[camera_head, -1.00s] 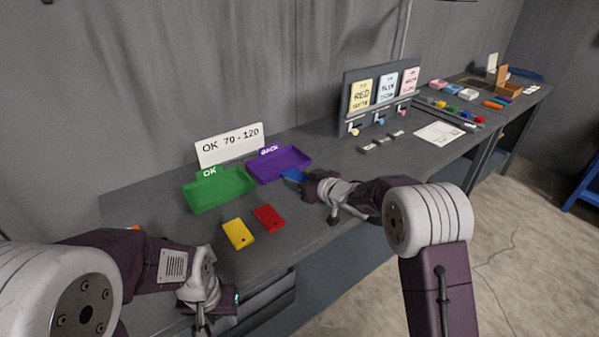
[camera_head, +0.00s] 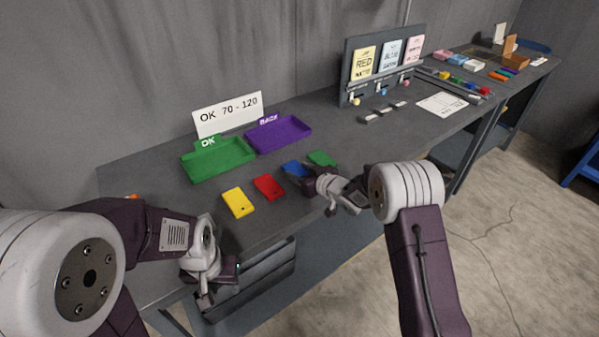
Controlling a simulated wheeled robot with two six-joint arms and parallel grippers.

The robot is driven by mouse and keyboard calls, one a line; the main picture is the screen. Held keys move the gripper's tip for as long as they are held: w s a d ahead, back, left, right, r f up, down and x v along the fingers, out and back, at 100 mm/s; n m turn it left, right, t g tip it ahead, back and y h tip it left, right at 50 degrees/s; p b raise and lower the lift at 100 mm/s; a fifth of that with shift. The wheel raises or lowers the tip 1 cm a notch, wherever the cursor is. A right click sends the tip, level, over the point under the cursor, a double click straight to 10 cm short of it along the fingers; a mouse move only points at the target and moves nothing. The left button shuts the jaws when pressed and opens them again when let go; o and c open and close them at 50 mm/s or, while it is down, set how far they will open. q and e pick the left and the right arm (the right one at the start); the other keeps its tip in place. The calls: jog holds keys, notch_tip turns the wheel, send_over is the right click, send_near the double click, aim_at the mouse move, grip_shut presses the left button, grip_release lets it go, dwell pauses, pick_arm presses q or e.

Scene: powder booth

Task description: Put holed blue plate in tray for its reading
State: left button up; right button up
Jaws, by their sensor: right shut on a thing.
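The blue plate (camera_head: 294,168) is at my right gripper (camera_head: 306,176), which is shut on its right end. I cannot tell whether the plate touches the table; its hole is not clear at this size. The green tray (camera_head: 218,160) marked OK is further left. The purple tray (camera_head: 278,136) marked BACK is just behind the blue plate. Both trays look empty. A sign (camera_head: 228,115) behind them reads "OK 70 - 120". My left gripper (camera_head: 228,270) is low at the table's front edge, away from the plates; its fingers are not clear.
A red plate (camera_head: 269,187) and a yellow plate (camera_head: 238,202) lie in front of the trays. A green plate (camera_head: 321,158) lies right of the blue one. A board (camera_head: 384,68) with cards stands further right, near a paper sheet (camera_head: 441,104).

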jog(key=shift+s, duration=0.1)
jog(key=shift+f, duration=0.2)
jog(key=o, duration=1.6)
jog(key=shift+c, duration=0.2)
jog(key=shift+b, duration=0.3)
